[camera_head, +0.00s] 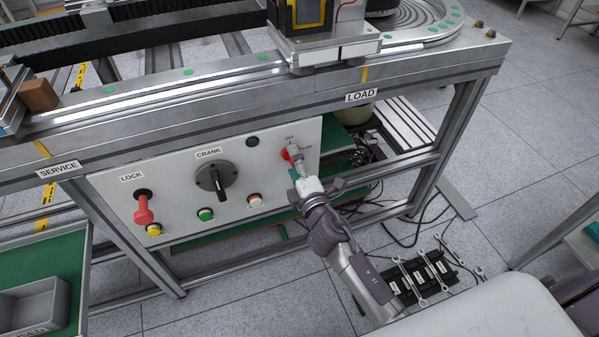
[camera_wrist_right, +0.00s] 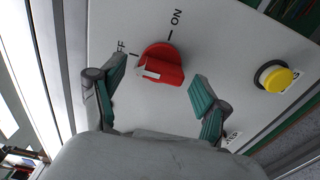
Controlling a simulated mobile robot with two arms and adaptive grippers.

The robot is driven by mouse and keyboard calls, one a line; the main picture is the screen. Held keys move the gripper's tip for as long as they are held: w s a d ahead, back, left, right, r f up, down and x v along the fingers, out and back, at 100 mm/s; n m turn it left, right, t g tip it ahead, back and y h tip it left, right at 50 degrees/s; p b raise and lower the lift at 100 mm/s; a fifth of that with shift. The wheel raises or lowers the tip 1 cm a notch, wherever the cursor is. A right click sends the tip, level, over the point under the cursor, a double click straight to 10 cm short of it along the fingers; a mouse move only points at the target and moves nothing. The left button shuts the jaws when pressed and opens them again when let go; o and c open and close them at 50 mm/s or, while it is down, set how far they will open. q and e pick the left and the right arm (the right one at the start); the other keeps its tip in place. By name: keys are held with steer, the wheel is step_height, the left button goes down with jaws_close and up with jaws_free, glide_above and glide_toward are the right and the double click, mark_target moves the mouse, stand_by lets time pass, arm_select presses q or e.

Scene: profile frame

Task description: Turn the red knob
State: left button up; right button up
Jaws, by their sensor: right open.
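The red knob (camera_head: 286,154) is on the right part of the white control panel (camera_head: 175,167). In the right wrist view the red knob (camera_wrist_right: 166,62) has a raised grip with a white mark on its left side, nearer the partly hidden OFF label than the ON label (camera_wrist_right: 176,18). My right gripper (camera_head: 297,169) is at the panel in front of the knob. In the wrist view its two green-padded fingers stand apart on either side of the knob, with visible gaps, not closed on it. My left gripper is not in view.
A yellow button (camera_wrist_right: 276,78) is right of the knob in the wrist view. The panel also holds a black crank (camera_head: 216,180), a red lock handle (camera_head: 143,208) and a green button (camera_head: 205,214). Wrenches (camera_head: 422,277) lie on a black rack below right.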

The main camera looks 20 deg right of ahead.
steer(key=s, duration=1.1)
steer(key=shift+s+d, duration=0.2)
steer(key=shift+s, duration=0.15)
